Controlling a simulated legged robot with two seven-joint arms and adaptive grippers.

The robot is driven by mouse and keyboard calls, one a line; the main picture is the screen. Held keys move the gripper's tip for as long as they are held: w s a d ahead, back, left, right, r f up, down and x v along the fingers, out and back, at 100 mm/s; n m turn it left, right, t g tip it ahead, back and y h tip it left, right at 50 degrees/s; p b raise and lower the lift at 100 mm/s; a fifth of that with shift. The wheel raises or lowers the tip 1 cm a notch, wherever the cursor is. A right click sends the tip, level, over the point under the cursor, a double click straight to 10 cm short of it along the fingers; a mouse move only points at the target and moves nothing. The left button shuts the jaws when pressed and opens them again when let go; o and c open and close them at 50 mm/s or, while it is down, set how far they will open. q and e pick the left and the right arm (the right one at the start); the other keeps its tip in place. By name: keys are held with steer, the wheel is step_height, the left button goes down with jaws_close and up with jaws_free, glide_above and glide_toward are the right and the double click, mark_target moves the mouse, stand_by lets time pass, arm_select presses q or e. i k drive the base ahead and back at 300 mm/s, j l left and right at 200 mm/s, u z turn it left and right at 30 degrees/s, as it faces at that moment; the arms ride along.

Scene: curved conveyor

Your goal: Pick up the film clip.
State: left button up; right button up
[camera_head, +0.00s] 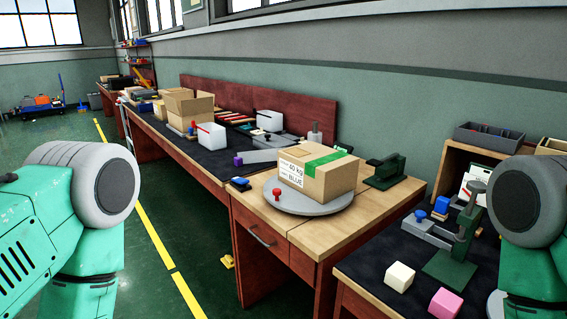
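I cannot pick out a film clip for certain in the head view. A white panel with small dark and red marks (476,184) leans in the wooden shelf at the right; I cannot tell what it is. My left arm enters from the left edge and my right arm from the right edge. Both arms show only their upper links, and both grippers are out of view.
A cardboard box with green tape (318,172) sits on a grey round turntable (308,205). A dark mat bears a green press (452,258), a white cube (400,277) and a pink cube (445,303). A long workbench runs back left; the green floor beside it is mostly clear.

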mark_target(239, 162)
steer(key=i+j+z, duration=0.2)
steer(key=z, duration=0.2)
steer(key=i+j+z, duration=0.1)
steer(key=j+z, duration=0.3)
steer(key=i+j+z, duration=0.1)
steer(key=j+z, duration=0.7)
steer(key=i+l, duration=0.05)
steer(key=l, duration=0.05)
